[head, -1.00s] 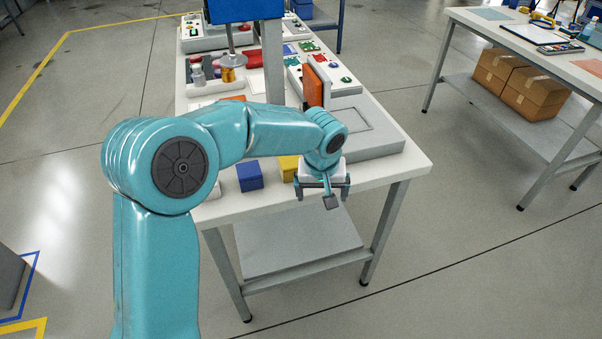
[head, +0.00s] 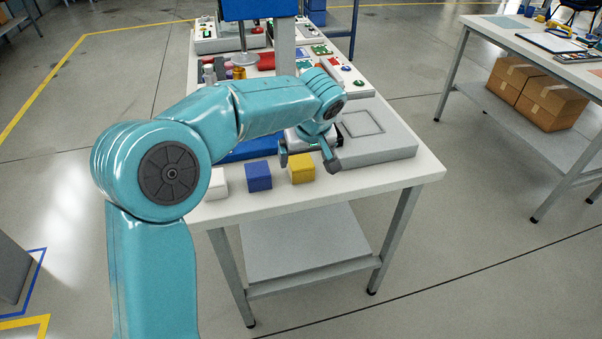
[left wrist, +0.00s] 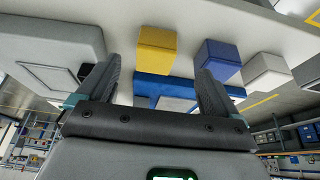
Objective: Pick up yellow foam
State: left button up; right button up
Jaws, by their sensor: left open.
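The yellow foam (head: 301,169) is a small block on the near part of the white table, to the right of a blue block (head: 258,176). My left gripper (head: 309,164) is open, just behind and above the yellow foam in the head view, with nothing seen between its fingers. In the left wrist view the yellow foam (left wrist: 157,51) lies ahead of the open fingers, between their lines and nearer the left one. The blue block (left wrist: 219,60) shows ahead of the right finger there. My right gripper is in neither view.
A grey raised fixture (head: 378,146) stands to the right on the table (head: 425,170). A blue flat piece (head: 250,149) lies behind the blocks. The table's front edge is close.

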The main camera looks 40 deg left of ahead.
aim_at(303, 175)
pick_arm(q)
jog(key=x, duration=0.3)
jog(key=shift+f, duration=0.1)
jog(key=x, duration=0.3)
jog(key=d+x, duration=0.1)
jog(key=shift+a+f, duration=0.15)
jog(key=shift+f, duration=0.25)
jog(key=shift+w+a+f, duration=0.15)
jog(key=shift+a+f, duration=0.05)
jog(key=shift+f, duration=0.2)
jog(key=shift+r, duration=0.1)
jog(key=shift+c, duration=0.3)
jog(key=c, duration=1)
